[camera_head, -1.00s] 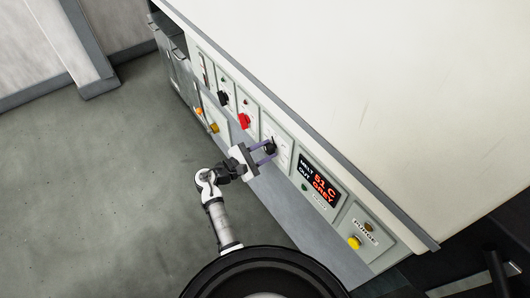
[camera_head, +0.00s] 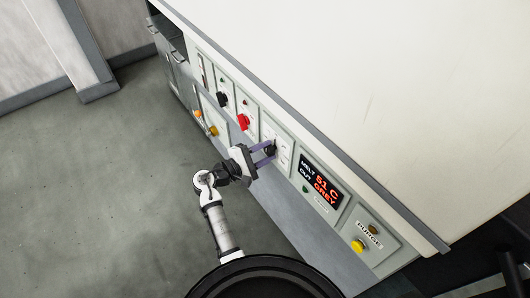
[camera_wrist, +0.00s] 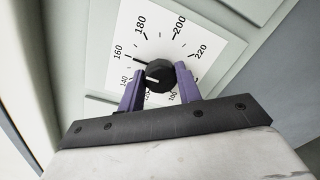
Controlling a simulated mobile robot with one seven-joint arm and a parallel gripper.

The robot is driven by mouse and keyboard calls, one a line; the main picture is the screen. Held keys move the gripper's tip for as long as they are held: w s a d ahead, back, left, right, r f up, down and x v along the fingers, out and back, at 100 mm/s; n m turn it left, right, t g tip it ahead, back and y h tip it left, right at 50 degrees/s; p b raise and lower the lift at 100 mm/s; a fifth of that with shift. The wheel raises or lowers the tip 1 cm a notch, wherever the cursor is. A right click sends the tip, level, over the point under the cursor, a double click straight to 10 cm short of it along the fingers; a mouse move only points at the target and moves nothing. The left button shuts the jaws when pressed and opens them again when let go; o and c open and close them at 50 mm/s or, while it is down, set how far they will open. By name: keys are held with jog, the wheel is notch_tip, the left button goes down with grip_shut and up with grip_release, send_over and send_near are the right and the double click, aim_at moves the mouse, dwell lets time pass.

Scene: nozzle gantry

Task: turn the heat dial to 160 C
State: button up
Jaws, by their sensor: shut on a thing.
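The heat dial is a black round knob (camera_wrist: 158,70) on a white scale plate (camera_wrist: 205,48) marked from 100 to 220. A short white line on the knob points left and slightly down, close to the 140 mark. A heavier dark tick stands at 160. My gripper (camera_wrist: 160,82) has its two purple fingers on either side of the knob, shut on it. In the head view my gripper (camera_head: 264,154) reaches the panel from the lower left, and the dial (camera_head: 271,148) is partly hidden by the fingers.
Right of the dial, a display (camera_head: 321,183) reads MELT 51 C, OUT GREY. A red knob (camera_head: 243,121) and a black knob (camera_head: 222,99) lie to the left. A yellow purge button (camera_head: 359,246) is at the right end. The floor beside the panel is clear.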

jog(key=o, duration=1)
jog(key=b+v, duration=0.2)
jog(key=v, duration=1.2)
jog(key=shift+b, duration=0.3)
